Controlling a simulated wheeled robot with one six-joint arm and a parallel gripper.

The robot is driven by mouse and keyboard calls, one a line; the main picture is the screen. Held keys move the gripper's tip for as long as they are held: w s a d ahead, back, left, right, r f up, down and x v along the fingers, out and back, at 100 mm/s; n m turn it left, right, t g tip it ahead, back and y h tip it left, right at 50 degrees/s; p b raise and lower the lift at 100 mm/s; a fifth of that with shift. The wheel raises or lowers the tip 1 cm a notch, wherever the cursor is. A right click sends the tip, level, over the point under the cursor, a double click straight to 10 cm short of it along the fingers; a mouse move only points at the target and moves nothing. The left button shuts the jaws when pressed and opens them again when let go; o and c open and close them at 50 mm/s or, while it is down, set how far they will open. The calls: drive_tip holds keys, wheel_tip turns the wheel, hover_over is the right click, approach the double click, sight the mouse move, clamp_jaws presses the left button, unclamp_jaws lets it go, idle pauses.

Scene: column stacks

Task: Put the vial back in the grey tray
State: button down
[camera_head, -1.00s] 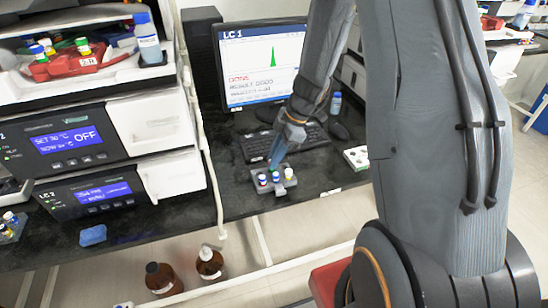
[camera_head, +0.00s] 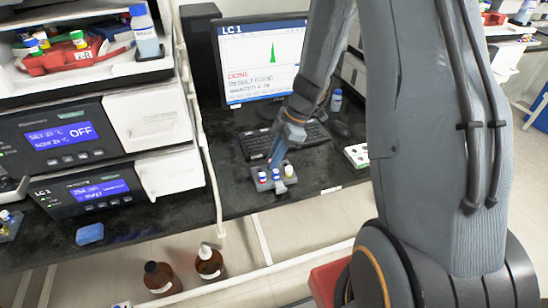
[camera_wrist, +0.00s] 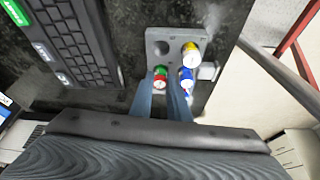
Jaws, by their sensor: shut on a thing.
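The grey tray (camera_head: 279,186) lies on the black bench in front of the keyboard. In the wrist view the tray (camera_wrist: 158,34) has open holes at its far end. A vial with a red and green cap (camera_wrist: 160,72) is between the fingers of my gripper (camera_wrist: 161,84), at the tray's left side. My gripper (camera_head: 275,160) points down at the tray and is shut on this vial. Whether the vial's base is in a hole is hidden. A yellow-capped vial (camera_wrist: 190,49) and blue-capped vials (camera_wrist: 185,74) stand in the tray close to the right finger.
The keyboard (camera_head: 312,139) and monitor (camera_head: 263,62) stand behind the tray. A white rack (camera_head: 357,155) lies to the right. The LC instrument (camera_head: 92,190) stands to the left. Brown bottles (camera_head: 209,263) stand below the bench's front edge. Bare bench lies right of the tray.

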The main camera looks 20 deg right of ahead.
drive_tip(key=c, duration=1.6)
unclamp_jaws()
drive_tip(key=b+v, duration=0.2)
drive_tip(key=v, duration=0.6)
drive_tip(key=shift+s+a+r+m+h, duration=0.55)
drive_tip(key=shift+s+a+m+h, duration=0.15)
drive_tip(key=shift+s+m, duration=2.1)
drive_tip(key=shift+s+a+r+m+h, duration=0.55)
drive_tip(key=shift+s+m+h, duration=0.2)
drive_tip(key=shift+s+m, duration=2)
drive_tip(key=shift+s+a+r+m+h, duration=0.5)
drive_tip(key=shift+s+a+m+h, duration=0.2)
drive_tip(key=shift+s+m, duration=2.05)
drive_tip(key=shift+s, duration=0.1)
